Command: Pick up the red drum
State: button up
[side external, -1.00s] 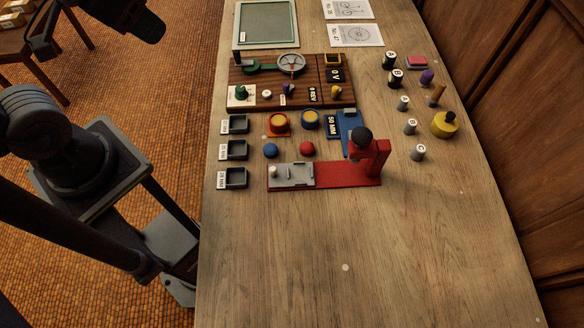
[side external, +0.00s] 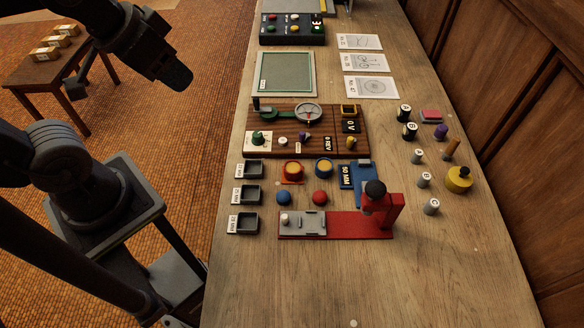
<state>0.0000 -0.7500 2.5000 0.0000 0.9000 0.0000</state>
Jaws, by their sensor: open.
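A red-orange drum with a yellow top (side external: 293,168) stands on the wooden bench, left of a blue drum with a yellow top (side external: 324,167). A plain round red piece (side external: 319,198) sits below them in the picture, beside a round blue piece (side external: 283,198). My gripper (side external: 178,80) is at the upper left, raised over the floor side of the bench, well apart from the drums. It is open and empty; its fingers are dark and hard to separate in this view.
Three black trays (side external: 248,195) stand left of the drums. A red press (side external: 350,224) stands just below, and a brown panel with dials (side external: 306,131) above. Several grey knobs and a yellow weight (side external: 459,179) are at the right.

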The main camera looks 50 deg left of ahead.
jog(key=o, duration=0.4)
jog(key=n+g+y, duration=0.2)
jog(key=n+g, duration=0.4)
jog(key=n, duration=1.2)
send_over(293, 168)
jog(key=f, duration=2.3)
jog(key=shift+w+d, duration=0.3)
jog(key=shift+d, duration=0.1)
jog(key=shift+s+a+f, duration=0.15)
jog(key=shift+a+f, duration=0.05)
jog(key=shift+f, duration=1.15)
jog(key=shift+s+a+f, duration=0.15)
jog(key=shift+f, duration=1.15)
